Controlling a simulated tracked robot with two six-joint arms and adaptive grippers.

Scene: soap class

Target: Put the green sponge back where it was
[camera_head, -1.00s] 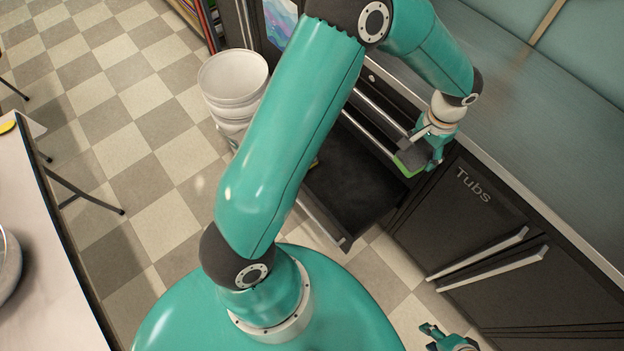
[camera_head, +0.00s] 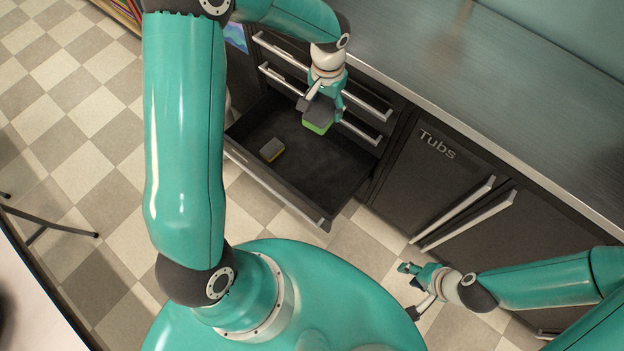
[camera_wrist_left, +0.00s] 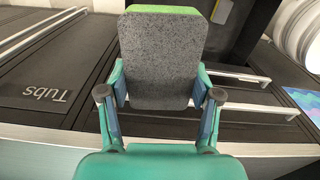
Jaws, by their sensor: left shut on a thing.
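A green sponge (camera_head: 318,127) with a dark grey scouring side is held in my left gripper (camera_head: 322,106), above the back part of an open drawer (camera_head: 335,178). In the left wrist view the sponge (camera_wrist_left: 160,60) shows its grey side between the two fingers, with a green edge at the top. The left gripper (camera_wrist_left: 160,97) is shut on it. A yellow and grey sponge (camera_head: 272,149) lies on the drawer's floor, toward its left side. My right gripper (camera_head: 415,289) is open and empty over the floor, in front of the Tubs cabinet.
Two closed drawers with metal handles (camera_head: 327,78) are above the open drawer. The Tubs cabinet (camera_head: 437,175) is closed, to the right. A metal counter (camera_head: 480,75) runs above. Most of the drawer floor is clear.

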